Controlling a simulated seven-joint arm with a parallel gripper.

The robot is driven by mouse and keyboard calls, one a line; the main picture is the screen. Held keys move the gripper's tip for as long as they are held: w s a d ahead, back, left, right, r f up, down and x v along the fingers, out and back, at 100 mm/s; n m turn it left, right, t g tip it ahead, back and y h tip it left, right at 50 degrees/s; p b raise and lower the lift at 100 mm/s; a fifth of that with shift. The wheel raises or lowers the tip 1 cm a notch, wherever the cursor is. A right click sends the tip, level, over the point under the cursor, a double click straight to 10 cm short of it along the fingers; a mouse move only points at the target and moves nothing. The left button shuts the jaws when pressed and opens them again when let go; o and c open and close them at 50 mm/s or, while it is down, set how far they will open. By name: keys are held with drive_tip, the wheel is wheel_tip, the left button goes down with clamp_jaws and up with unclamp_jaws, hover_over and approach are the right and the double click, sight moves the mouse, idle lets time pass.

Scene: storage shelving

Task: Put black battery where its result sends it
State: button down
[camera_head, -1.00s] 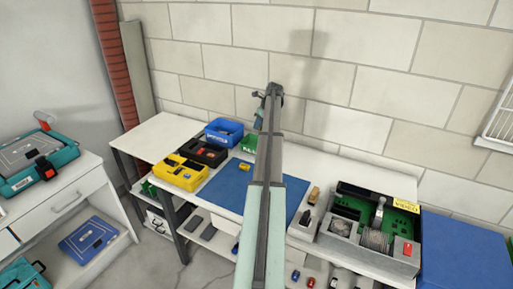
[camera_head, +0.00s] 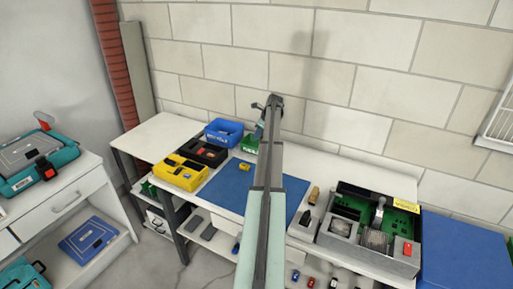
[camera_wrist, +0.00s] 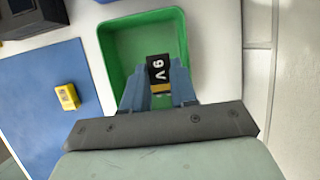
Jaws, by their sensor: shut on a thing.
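My gripper (camera_wrist: 158,96) is shut on a black battery (camera_wrist: 157,68) marked 9V with an orange band. In the wrist view the battery is over the green bin (camera_wrist: 143,25), which looks otherwise empty. I cannot tell how far the battery is above the bin floor. In the head view my gripper (camera_head: 260,128) is above or just beside the green bin (camera_head: 248,144), and the arm hides part of that area. The held battery cannot be made out there.
A yellow battery (camera_head: 244,166) lies on the blue mat (camera_head: 222,187). A blue bin (camera_head: 223,133), a black tray (camera_head: 203,152) and a yellow tray (camera_head: 180,173) stand left of the green bin. A tester-like grey case (camera_head: 338,228) stands on the right. The wall is close behind.

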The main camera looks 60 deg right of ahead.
drive_tip(key=shift+f, duration=0.2)
drive_tip(key=c, duration=0.8)
unclamp_jaws()
drive_tip(key=shift+r, duration=0.1)
drive_tip(key=v, duration=1.3)
drive_tip(key=shift+s+r, duration=0.2)
drive_tip(key=shift+r, duration=0.1)
